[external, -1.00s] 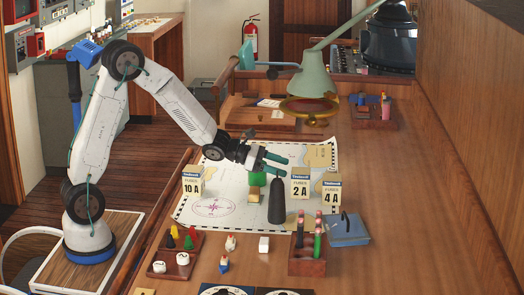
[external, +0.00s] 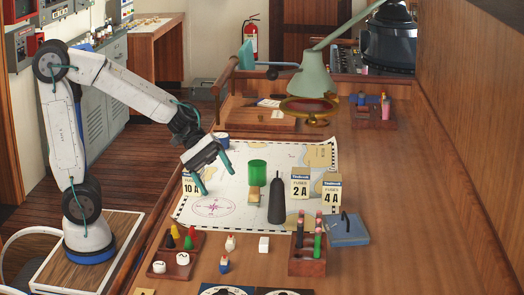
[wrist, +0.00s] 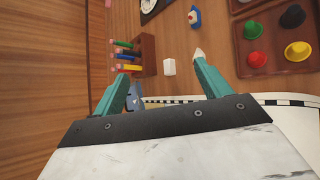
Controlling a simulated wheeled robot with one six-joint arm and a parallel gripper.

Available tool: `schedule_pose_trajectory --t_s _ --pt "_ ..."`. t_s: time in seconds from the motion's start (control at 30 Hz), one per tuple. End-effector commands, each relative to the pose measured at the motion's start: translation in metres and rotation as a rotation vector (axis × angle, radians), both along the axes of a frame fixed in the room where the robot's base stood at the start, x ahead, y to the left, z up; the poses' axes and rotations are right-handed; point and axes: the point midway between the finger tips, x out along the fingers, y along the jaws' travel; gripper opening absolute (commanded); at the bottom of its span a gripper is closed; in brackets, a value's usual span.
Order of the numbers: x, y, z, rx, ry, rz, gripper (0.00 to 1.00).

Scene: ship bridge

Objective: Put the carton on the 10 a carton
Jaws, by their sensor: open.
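The 10 A carton (external: 187,186), cream with a dark blue label band, stands upright on the left part of the chart. The 2 A carton (external: 300,188) and the 4 A carton (external: 332,194) stand upright on the right part of the chart. In the external view, my gripper (external: 216,181) is open and empty above the chart, its green fingers pointing down. One finger overlaps the right edge of the 10 A carton in the picture; I cannot tell if they touch.
A green cylinder (external: 257,172), a small tan block (external: 254,194) and a dark bottle-shaped object (external: 276,202) stand between the cartons. In front are a tray of coloured pieces (external: 178,255), a peg rack (external: 307,260) and a white cube (external: 264,244).

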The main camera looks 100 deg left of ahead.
Motion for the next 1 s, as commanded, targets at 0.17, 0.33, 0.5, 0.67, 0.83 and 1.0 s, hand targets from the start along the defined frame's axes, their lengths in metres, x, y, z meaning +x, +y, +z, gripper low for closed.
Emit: schedule_pose_trajectory --t_s 0.17,0.33,0.5,0.67,0.83,1.0 --pt "-0.118 -0.047 -0.009 0.461 -0.076 -0.57 0.76" --pt "-0.196 -0.026 -0.023 0.849 -0.106 -0.975 0.76" --pt "-0.228 0.002 -0.025 1.081 -0.098 -1.179 0.79" --pt "-0.235 0.012 -0.025 1.143 -0.09 -1.229 0.8" --pt "-0.235 0.012 -0.025 1.141 -0.089 -1.228 0.8" --pt "-0.234 0.012 -0.025 1.14 -0.088 -1.225 0.8"
